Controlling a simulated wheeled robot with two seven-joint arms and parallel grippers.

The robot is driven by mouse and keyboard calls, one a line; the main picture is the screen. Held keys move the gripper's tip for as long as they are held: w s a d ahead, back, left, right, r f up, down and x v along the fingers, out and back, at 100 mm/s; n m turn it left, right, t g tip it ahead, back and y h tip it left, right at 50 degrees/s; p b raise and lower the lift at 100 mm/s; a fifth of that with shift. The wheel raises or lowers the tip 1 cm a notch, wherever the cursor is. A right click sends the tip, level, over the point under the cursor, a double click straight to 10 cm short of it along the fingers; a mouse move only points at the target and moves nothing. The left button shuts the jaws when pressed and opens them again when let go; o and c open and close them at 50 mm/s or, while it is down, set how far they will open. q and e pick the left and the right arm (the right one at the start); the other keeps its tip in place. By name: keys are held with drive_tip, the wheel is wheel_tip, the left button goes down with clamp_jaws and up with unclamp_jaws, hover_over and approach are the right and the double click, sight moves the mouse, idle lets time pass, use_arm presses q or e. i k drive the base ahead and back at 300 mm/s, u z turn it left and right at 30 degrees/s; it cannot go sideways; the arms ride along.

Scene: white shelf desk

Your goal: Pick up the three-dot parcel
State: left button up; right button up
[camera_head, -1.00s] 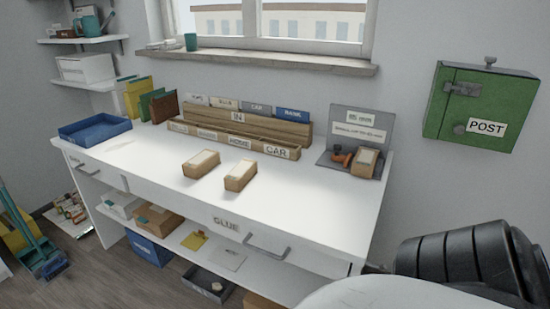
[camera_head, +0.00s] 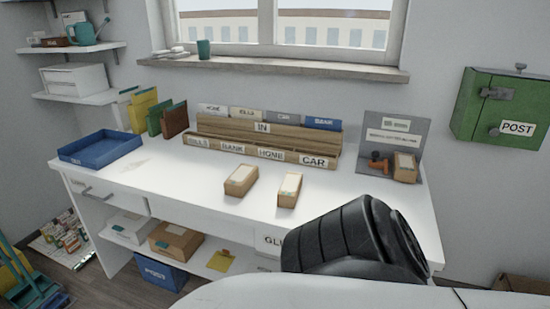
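Two small brown parcels lie on the white desk (camera_head: 190,194): a left parcel (camera_head: 240,181) and a right parcel (camera_head: 289,190), each with a pale label on top. A third brown parcel (camera_head: 405,168) stands at the desk's right end, by the grey sign board. Dots on any of them are too small to make out, so I cannot tell which is the three-dot one. A black part of my arm covers the desk's front right. Neither gripper is in view.
A wooden sorter (camera_head: 262,150) marked IN stands at the back of the desk. A blue tray (camera_head: 100,149) is at the left end. A green POST box (camera_head: 497,106) hangs on the right wall. The desk's front left is clear.

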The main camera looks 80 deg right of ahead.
sight(404, 170)
drive_tip(key=i, duration=0.35)
drive_tip(key=z, duration=1)
